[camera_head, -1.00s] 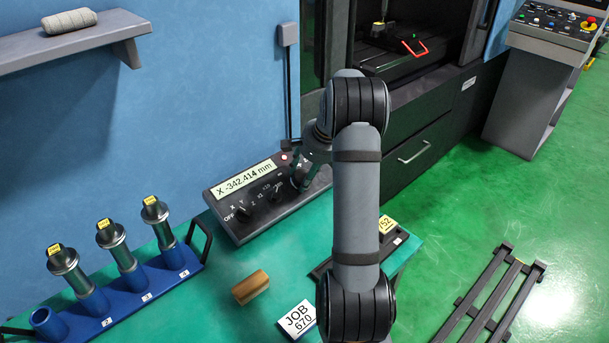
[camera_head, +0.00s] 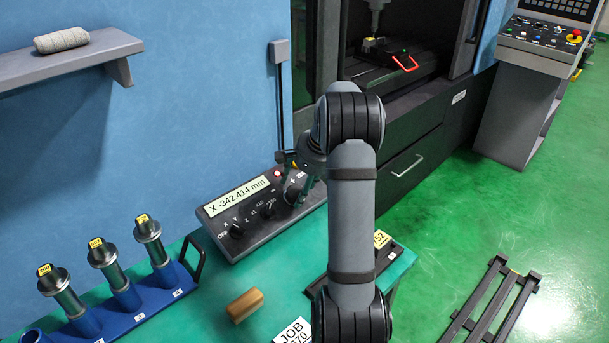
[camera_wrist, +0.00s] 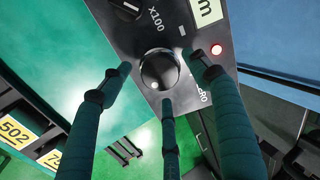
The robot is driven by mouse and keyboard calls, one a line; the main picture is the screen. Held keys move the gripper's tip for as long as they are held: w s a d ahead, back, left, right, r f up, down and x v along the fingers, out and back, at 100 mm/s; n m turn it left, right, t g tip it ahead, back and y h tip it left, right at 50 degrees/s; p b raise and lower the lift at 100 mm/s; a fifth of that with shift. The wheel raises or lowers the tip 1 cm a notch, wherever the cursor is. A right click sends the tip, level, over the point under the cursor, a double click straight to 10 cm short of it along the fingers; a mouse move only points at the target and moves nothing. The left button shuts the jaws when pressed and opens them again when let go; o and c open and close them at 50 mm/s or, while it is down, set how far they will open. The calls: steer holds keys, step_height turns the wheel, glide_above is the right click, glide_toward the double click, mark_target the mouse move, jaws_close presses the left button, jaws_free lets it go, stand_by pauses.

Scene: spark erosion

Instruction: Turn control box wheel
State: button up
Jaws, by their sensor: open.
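The grey control box (camera_head: 262,228) lies on the teal bench below the blue wall. Its display (camera_head: 239,196) reads X -342.414 mm. The round dark control box wheel (camera_wrist: 160,70) shows in the wrist view, near the red light. In the head view the wheel is mostly hidden by my gripper (camera_head: 299,184), which is over the right end of the box. In the wrist view the three teal fingers of my gripper (camera_wrist: 159,77) are spread around the wheel. I cannot tell whether the fingertips touch it.
A blue rack (camera_head: 183,282) with several metal tool holders stands at the left of the bench. A wooden block (camera_head: 245,305) and a JOB card (camera_head: 294,333) lie in front of the box. A red light (camera_head: 278,173) is beside the wheel. The wall shelf (camera_head: 118,48) is at upper left.

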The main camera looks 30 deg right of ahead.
steer(key=v, duration=1)
steer(key=shift+f, duration=0.15)
stand_by(0.6)
steer(key=x, duration=1.2)
steer(key=shift+r, duration=0.25)
